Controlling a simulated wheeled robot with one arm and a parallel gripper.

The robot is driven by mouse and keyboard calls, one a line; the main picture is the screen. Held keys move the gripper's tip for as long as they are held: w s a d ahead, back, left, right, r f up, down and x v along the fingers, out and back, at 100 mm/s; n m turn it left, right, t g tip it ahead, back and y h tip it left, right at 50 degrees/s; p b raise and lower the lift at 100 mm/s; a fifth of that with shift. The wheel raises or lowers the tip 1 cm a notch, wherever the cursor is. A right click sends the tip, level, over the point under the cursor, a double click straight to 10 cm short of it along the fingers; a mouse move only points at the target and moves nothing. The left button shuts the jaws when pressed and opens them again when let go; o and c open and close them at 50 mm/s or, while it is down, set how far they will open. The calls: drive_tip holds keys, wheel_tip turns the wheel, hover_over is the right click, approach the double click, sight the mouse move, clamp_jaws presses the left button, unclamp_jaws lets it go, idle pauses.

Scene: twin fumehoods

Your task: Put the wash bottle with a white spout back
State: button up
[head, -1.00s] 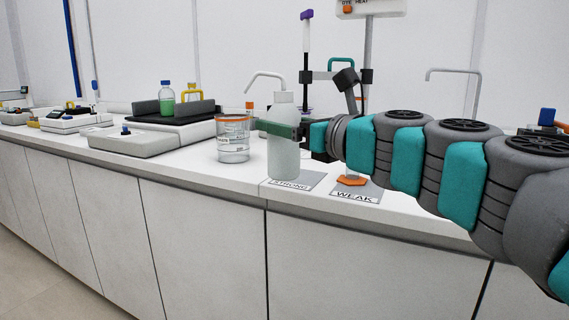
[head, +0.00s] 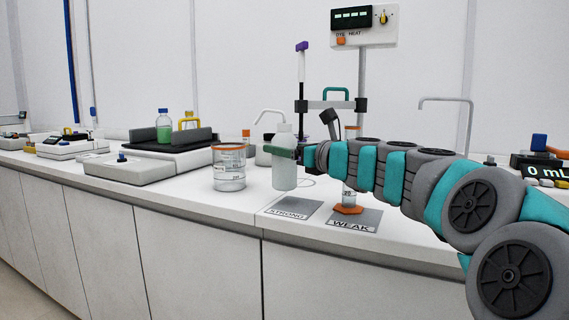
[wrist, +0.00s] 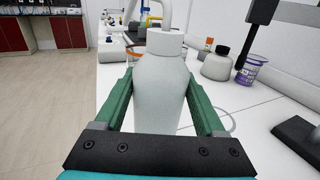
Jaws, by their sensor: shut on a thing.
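The wash bottle (head: 285,174) is pale and translucent, with a white cap and a thin white spout (head: 268,112) curving left. It is upright behind the STRONG mat (head: 291,208) in the head view. My gripper (head: 284,151) is shut on its upper body, reaching in from the right. In the wrist view, the bottle (wrist: 163,90) sits between my green fingers (wrist: 163,105), with its white cap toward the top. I cannot tell whether its base touches the bench.
A beaker with an orange rim (head: 229,168) stands left of the bottle. A cylinder with an orange foot (head: 347,209) stands on the WEAK mat (head: 366,222), under my arm. A thin ring outline (head: 308,182) lies on the bench beside the bottle. A clamp stand (head: 301,80) is behind.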

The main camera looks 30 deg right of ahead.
sight(293, 164)
drive_tip(key=shift+f+b, duration=0.45)
drive_tip(key=shift+f, duration=1.25)
drive_tip(key=o, duration=0.8)
drive_tip(key=shift+f, duration=0.1)
drive_tip(key=shift+s+d, duration=0.1)
drive_tip(key=v, duration=1.1)
drive_tip(key=shift+s, duration=0.4)
